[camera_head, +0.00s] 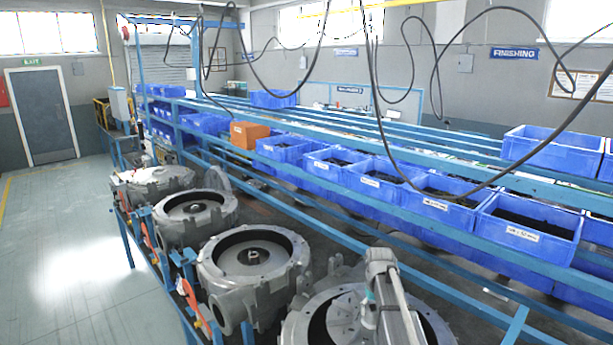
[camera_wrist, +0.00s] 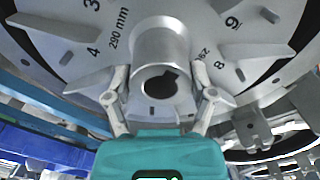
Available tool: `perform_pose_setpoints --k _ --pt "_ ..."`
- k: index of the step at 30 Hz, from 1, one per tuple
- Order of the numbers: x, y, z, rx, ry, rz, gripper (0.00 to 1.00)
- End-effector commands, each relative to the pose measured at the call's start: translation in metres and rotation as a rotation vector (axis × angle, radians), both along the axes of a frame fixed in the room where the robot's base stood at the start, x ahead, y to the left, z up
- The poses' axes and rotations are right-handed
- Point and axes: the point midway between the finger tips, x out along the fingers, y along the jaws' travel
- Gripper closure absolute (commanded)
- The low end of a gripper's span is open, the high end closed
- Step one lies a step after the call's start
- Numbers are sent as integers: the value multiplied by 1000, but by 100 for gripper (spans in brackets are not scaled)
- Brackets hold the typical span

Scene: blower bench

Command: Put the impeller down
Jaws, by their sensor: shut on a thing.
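The impeller (camera_wrist: 75,42) is a light grey metal disc with raised vanes, printed numbers and a "290 mm" mark. It fills the upper part of the wrist view. My gripper (camera_wrist: 159,95) is shut on its round central hub (camera_wrist: 160,50), with one finger on each side. In the head view the impeller (camera_head: 343,318) shows at the opening of the nearest grey blower housing (camera_head: 300,325), with a dark gap beside it. My arm hides part of both. I cannot tell whether the impeller rests in the housing or hangs just above it.
More open blower housings (camera_head: 253,252) stand in a row along the blue bench frame (camera_head: 300,197). Blue bins (camera_head: 527,232) of dark parts line the bench behind, with an orange box (camera_head: 249,135) farther along. Black cables (camera_head: 412,50) hang overhead. The floor (camera_head: 75,240) at left is clear.

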Motion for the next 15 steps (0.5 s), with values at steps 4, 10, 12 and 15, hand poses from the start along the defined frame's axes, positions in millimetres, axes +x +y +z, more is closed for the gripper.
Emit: perform_pose_setpoints --k 4,10,12,15 --pt "9 -2 4 0 0 0 89" --pt "19 -5 8 0 0 0 89" --pt "22 -6 9 0 0 0 89" --pt "21 -5 8 0 0 0 89"
